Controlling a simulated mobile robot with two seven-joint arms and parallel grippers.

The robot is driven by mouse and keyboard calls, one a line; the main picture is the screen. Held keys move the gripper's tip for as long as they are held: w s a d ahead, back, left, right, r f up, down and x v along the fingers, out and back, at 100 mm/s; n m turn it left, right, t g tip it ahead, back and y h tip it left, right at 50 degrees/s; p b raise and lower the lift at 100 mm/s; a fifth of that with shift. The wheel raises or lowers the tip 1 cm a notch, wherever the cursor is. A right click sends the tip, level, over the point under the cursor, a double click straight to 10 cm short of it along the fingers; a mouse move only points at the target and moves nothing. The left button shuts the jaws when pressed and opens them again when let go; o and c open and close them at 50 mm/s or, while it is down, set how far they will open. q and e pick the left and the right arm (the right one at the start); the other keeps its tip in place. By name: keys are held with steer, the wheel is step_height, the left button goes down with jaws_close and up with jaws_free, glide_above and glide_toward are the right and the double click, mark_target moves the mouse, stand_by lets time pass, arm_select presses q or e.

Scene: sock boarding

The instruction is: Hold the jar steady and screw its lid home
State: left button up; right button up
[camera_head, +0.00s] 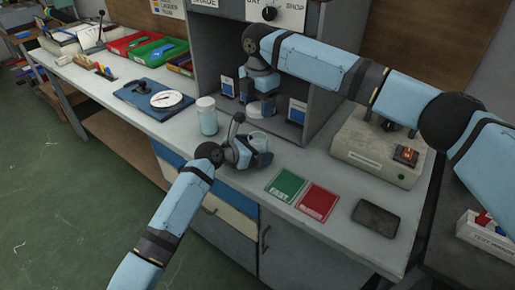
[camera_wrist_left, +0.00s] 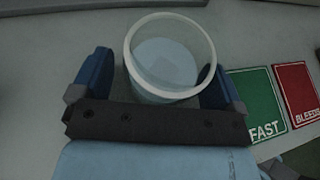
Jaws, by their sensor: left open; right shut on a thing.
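An open glass jar (camera_head: 259,138) with pale blue contents stands on the bench. In the left wrist view the jar (camera_wrist_left: 168,88) shows a bare round rim and no lid on it. My left gripper (camera_head: 250,150) is open, with one blue finger on each side of the jar; I cannot tell whether either finger touches it. My right gripper (camera_head: 262,108) is above and behind the jar, pointing down in front of the grey cabinet.
A second jar with a white lid (camera_head: 206,116) stands left of my left gripper. Green (camera_head: 286,186) and red (camera_head: 317,201) cards and a dark flat box (camera_head: 375,218) lie to the right. A grey machine (camera_head: 375,148) stands behind them. A blue board (camera_head: 153,98) lies further left.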

arm_select(q)
steer(key=c, duration=1.3)
steer(key=shift+c, duration=0.2)
arm_select(e)
steer(key=shift+f, duration=2.5)
steer(key=shift+f, duration=0.1)
steer(key=shift+f, duration=0.7)
arm_select(q)
steer(key=shift+d, duration=0.1)
arm_select(e)
steer(key=shift+s+f, duration=0.1)
